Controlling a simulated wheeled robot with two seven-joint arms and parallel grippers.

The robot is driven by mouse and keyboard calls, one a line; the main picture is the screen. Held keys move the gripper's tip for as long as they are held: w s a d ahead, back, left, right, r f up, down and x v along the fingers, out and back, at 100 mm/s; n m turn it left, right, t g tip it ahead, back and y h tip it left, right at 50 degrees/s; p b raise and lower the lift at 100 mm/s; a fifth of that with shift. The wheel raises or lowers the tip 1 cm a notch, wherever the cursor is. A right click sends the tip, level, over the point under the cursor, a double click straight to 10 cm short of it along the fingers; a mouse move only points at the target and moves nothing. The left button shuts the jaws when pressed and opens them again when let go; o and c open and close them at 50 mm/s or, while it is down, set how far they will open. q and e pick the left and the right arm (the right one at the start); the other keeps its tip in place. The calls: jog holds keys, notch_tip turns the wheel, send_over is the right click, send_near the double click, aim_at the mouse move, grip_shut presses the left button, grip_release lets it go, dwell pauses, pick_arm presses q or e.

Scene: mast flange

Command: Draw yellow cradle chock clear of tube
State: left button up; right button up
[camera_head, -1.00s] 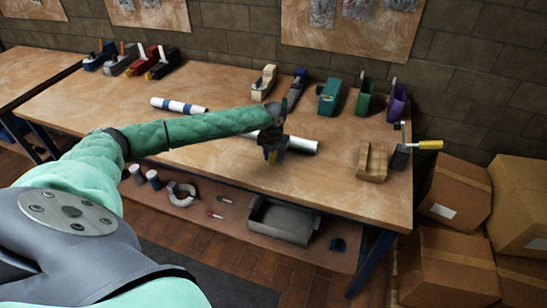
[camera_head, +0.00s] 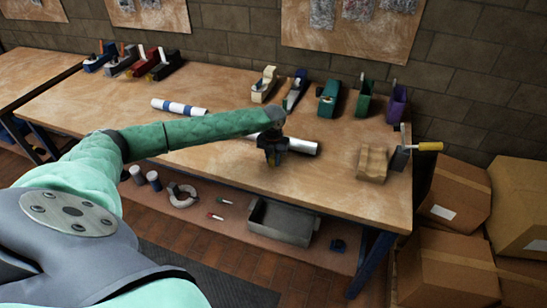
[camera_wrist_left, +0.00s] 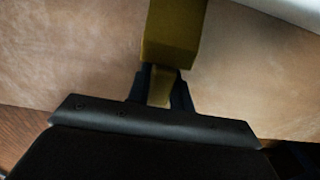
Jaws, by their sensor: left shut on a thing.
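The yellow chock (camera_wrist_left: 176,32) is a block with a narrow tab; in the left wrist view my left gripper (camera_wrist_left: 161,90) is shut on this tab. In the head view the same gripper (camera_head: 272,160) is low over the bench, just in front of the silver tube (camera_head: 302,146), and its dark body mostly hides the chock. A pale rounded edge at the top right of the wrist view looks like the tube (camera_wrist_left: 295,8). Bare bench shows between it and the visible part of the chock. My right gripper is not in view.
A wooden cradle block (camera_head: 372,163) and a clamp with a yellow handle (camera_head: 430,146) are at the bench's right end. Several planes line the back. A white and blue roll (camera_head: 180,107) lies left. The front right of the bench (camera_head: 335,190) is clear.

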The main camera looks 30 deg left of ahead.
aim_at(270, 169)
pick_arm(q)
jog(key=shift+s+d+r+p, duration=0.1)
jog(key=shift+s+d+p, duration=0.05)
jog(key=shift+s+p, duration=0.5)
jog(key=shift+s+d+p, duration=0.15)
jog(key=shift+s+p, duration=0.3)
jog(key=shift+s, duration=0.4)
jog(key=o, duration=0.9)
